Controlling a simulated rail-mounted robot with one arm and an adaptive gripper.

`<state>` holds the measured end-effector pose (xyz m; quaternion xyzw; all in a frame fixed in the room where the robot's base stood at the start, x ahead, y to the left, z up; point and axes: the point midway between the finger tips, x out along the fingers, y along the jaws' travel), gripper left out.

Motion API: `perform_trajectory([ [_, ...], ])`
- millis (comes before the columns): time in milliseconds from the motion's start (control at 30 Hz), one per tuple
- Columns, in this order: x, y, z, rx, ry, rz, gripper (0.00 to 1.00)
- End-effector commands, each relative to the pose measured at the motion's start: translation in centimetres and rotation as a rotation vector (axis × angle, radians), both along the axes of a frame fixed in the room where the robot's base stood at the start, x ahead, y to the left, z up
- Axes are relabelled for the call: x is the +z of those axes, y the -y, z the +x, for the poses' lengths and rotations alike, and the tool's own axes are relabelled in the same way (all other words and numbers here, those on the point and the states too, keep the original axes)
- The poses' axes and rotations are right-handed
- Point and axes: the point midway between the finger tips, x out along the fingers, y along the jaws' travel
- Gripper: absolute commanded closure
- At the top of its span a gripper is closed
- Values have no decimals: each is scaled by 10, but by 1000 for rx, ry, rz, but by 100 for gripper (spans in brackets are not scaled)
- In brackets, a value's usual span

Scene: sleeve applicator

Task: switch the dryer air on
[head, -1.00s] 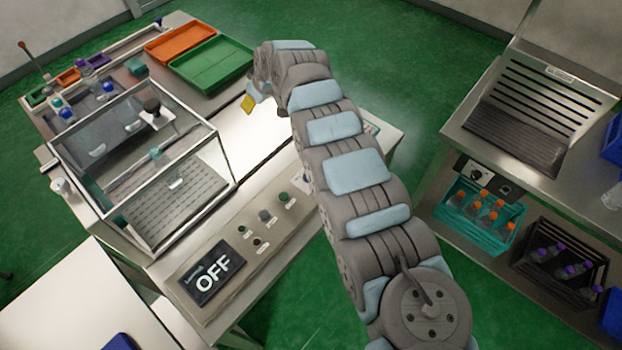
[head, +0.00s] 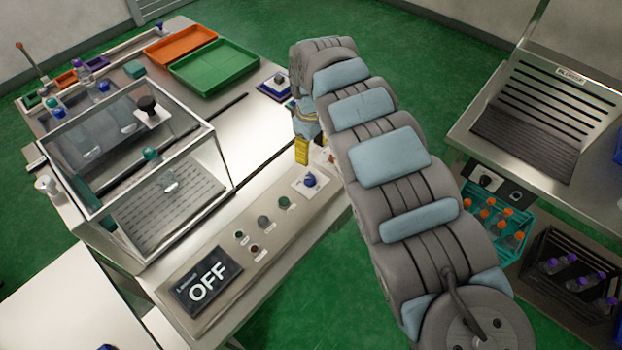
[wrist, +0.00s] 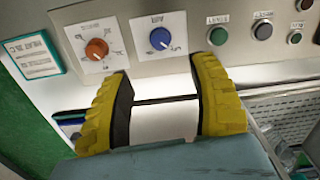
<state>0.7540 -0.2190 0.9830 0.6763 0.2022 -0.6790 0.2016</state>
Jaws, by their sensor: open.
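The blue air knob (wrist: 161,39) sits on a white label plate marked AIR on the sloped front panel in the wrist view. It also shows in the head view (head: 310,180). Its small scale marks are too blurred to read. My gripper (wrist: 162,68) has two yellow ridged fingers spread apart, with nothing between them. The fingertips lie just below the knob in the picture, one to each side, apparently apart from it. In the head view my gripper (head: 302,150) hangs just behind the knob, partly hidden by my arm. The dark display (head: 208,281) reads OFF.
An orange knob (wrist: 97,48) is left of the blue one, beside a teal-edged label (wrist: 37,54). The start button (wrist: 217,35) and other buttons are to the right. A glass enclosure (head: 150,165) stands on the machine. A green tray (head: 214,65) lies behind.

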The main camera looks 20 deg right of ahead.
Motion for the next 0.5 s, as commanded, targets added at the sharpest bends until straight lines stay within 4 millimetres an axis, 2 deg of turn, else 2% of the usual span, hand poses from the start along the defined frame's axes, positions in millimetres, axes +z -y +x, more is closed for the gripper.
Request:
perform_trajectory([
  [33,-12,-2,0,1,-2,3,40],
  [500,-94,-2,1,0,4,4,40],
])
